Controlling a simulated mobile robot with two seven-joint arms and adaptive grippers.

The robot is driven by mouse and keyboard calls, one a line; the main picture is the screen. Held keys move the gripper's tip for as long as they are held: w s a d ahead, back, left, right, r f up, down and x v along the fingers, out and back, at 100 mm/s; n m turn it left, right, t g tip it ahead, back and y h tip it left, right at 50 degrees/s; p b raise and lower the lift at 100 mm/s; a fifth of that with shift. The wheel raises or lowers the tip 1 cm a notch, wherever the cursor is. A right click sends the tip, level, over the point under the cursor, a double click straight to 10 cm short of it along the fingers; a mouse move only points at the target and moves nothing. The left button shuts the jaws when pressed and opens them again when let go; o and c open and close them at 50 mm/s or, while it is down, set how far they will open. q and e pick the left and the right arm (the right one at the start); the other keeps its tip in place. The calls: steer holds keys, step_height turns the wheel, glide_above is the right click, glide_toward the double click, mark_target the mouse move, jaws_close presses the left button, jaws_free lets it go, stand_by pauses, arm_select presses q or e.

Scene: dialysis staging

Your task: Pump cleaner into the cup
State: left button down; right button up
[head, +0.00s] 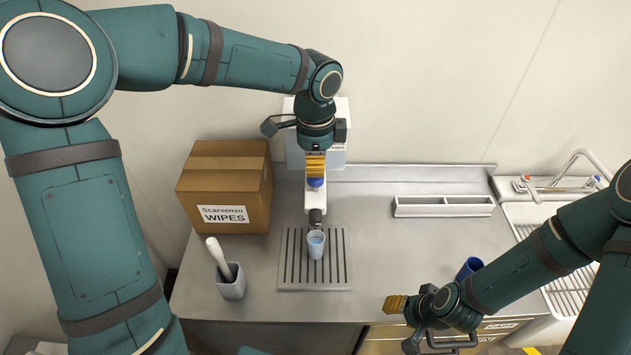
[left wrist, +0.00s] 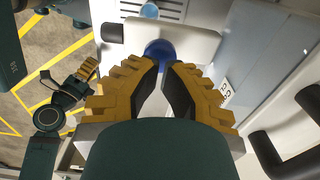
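A white dispenser (head: 318,203) stands against the back wall, with a blue dome (head: 316,183) on top and a dark spout at its front. The dome shows large in the left wrist view (left wrist: 159,52). My left gripper (head: 315,172) points down right above the dome, its fingertips together and empty. Whether they touch the dome is not clear. A light blue cup (head: 316,244) stands upright under the spout; it also shows in the left wrist view (left wrist: 149,10). Its fill is hard to tell. My right gripper (head: 389,304) hangs by the counter's front edge, away from the dispenser, holding nothing visible.
The cup stands on a slotted drip tray (head: 340,277). A wipes box (head: 225,185) and a grey holder with a white-handled tool (head: 232,287) are at left. A dark blue cup (head: 468,268) is beside my right arm.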

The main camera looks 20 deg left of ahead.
arm_select(q)
steer(key=shift+f+b, duration=1.3)
steer(key=shift+f, duration=0.85)
arm_select(e)
steer(key=shift+f, duration=1.35)
arm_select(q)
steer(key=shift+r, duration=0.15)
arm_select(e)
steer(key=shift+r, duration=0.15)
arm_select(q)
steer(key=shift+r+p, duration=2.15)
steer(key=shift+r, duration=0.35)
arm_select(e)
steer(key=shift+r, duration=2)
arm_select(q)
steer(key=shift+r, duration=0.1)
step_height(320, 180, up, 4)
steer(key=p, duration=0.3)
steer(key=shift+r+p, duration=0.15)
steer(key=shift+p, duration=0.25)
steer(key=shift+r, duration=0.75)
arm_select(e)
steer(key=shift+r, duration=1.65)
